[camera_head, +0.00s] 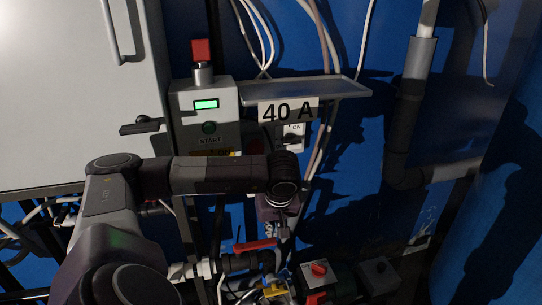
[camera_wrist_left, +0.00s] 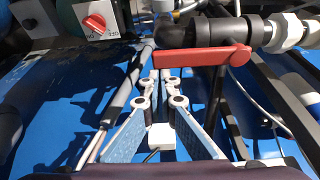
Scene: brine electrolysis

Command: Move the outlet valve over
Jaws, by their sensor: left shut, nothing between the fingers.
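The valve with a red lever (camera_head: 255,245) sits on a dark pipe with pale metal fittings at the bottom centre of the head view. In the left wrist view the red lever (camera_wrist_left: 190,58) lies roughly along the dark pipe, its stem bending down at the right end. My left gripper (camera_head: 282,230) hangs over the pipework beside the lever. Its fingers (camera_wrist_left: 162,76) are shut and empty, with their tips close to the lever's left end. I cannot tell whether they touch it. My right gripper is not in view.
A box with a red rotary knob (camera_head: 318,268) stands right of the valve, and a yellow part (camera_head: 273,291) lies below. Above are a START box (camera_head: 208,112), a grey shelf (camera_head: 335,88) with a 40 A sign, and an ON switch (camera_head: 292,137). A thick pipe (camera_head: 404,120) runs at right.

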